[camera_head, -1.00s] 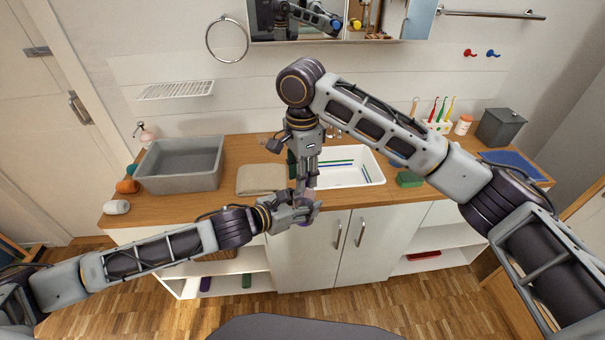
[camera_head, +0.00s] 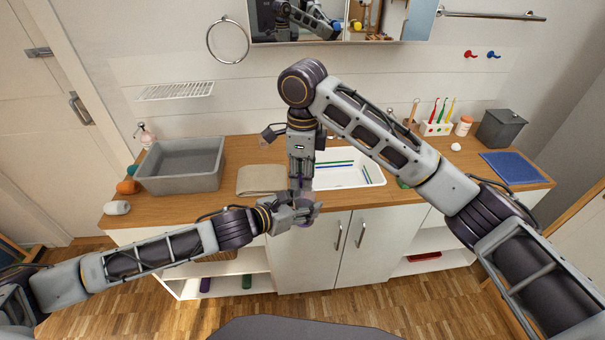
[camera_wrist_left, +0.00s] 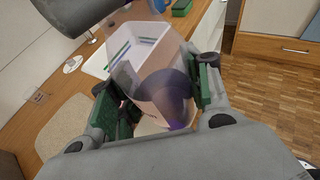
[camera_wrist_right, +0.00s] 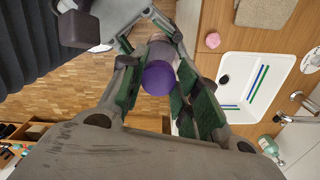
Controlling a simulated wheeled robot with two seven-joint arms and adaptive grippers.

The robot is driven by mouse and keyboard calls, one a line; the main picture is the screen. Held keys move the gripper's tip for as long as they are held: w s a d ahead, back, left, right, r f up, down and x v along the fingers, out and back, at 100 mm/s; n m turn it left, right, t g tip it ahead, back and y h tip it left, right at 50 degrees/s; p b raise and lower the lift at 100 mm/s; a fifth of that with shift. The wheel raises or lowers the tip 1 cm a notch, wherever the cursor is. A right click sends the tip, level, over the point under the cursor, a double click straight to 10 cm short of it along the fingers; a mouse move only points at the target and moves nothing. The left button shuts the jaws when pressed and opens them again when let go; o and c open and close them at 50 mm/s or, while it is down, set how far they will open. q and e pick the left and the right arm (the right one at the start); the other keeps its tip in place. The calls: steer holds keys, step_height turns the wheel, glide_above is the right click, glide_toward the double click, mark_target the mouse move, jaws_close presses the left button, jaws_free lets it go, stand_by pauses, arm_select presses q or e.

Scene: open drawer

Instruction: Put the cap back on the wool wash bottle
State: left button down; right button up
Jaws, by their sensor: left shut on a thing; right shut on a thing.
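The wool wash bottle, translucent with purple inside, is between the green-padded fingers of my left gripper (camera_wrist_left: 155,95), which is shut on it. In the left wrist view the bottle (camera_wrist_left: 160,100) is close and see-through. In the head view the left gripper (camera_head: 305,213) is in front of the counter's edge. My right gripper (camera_wrist_right: 156,82) points down just above it, shut on the round purple cap (camera_wrist_right: 158,78). The translucent bottle shows just beyond the cap in the right wrist view. Whether cap and bottle neck touch I cannot tell; the fingers hide the joint.
The wooden counter (camera_head: 228,192) holds a grey basin (camera_head: 180,182), a folded beige towel (camera_head: 258,181) and a white sink (camera_head: 345,178). A toothbrush holder (camera_head: 436,128), a grey bin (camera_head: 500,128) and a blue mat (camera_head: 513,167) stand at the right. White cabinet doors are below.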

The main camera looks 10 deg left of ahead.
steer(key=o, duration=0.6)
steer(key=shift+r, duration=0.1)
steer(key=shift+r, duration=2.2)
